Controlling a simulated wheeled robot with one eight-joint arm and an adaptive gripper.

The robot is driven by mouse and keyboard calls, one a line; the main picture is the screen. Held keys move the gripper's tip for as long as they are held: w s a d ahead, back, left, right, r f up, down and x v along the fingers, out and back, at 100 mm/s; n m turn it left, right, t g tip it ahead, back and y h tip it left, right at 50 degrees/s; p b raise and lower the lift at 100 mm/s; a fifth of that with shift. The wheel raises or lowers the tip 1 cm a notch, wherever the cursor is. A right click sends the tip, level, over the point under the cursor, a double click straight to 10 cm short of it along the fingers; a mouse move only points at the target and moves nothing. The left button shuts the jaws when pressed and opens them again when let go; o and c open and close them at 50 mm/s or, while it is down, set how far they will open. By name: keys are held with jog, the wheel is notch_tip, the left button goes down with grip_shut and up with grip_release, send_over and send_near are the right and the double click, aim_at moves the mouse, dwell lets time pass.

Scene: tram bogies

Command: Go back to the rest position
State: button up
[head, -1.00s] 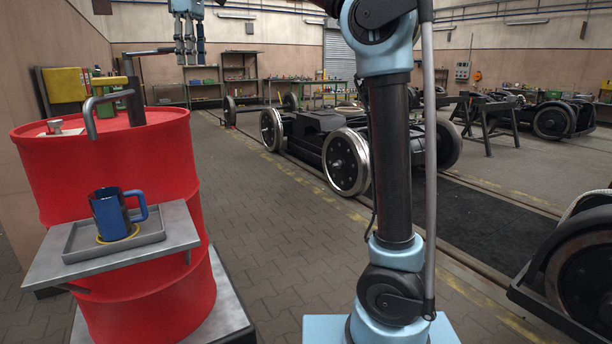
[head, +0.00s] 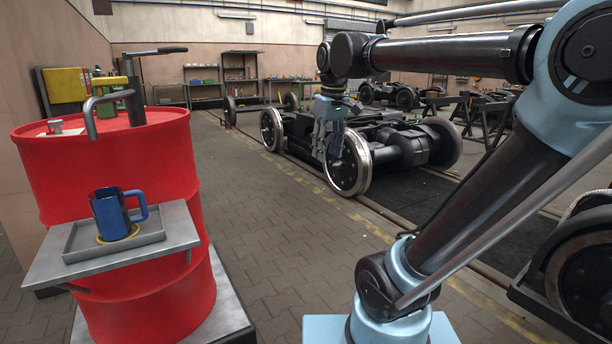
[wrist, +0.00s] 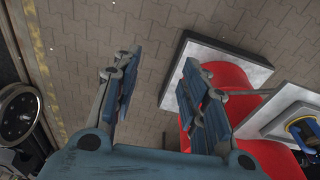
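My gripper (head: 330,135) hangs pointing down in the head view, in front of the wheels of a bogie and clear of the floor.
A red drum (head: 120,190) stands at the left with a tap on top. A blue mug (head: 112,214) stands on a metal tray (head: 163,235) on its shelf. A bogie (head: 400,140) stands on the rails behind my gripper. The paved floor between is clear.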

jog(key=s+d+f+m, duration=0.2)
jog(key=s+d+f, duration=0.2)
jog(key=f, duration=0.4)
jog(key=s+d+f+m, duration=0.2)
jog(key=s+d+f, duration=0.2)
jog(key=f, duration=0.5)
jog(key=s+d+f+m, duration=0.2)
jog(key=s+d+f, duration=0.3)
jog(key=f, duration=0.3)
jog(key=shift+s+f+m+t+h, duration=0.25)
jog(key=shift+s+m+t+h, duration=0.05)
jog(key=shift+t, duration=0.1)
jog(key=shift+c, duration=0.8)
jog(key=shift+a, duration=0.15)
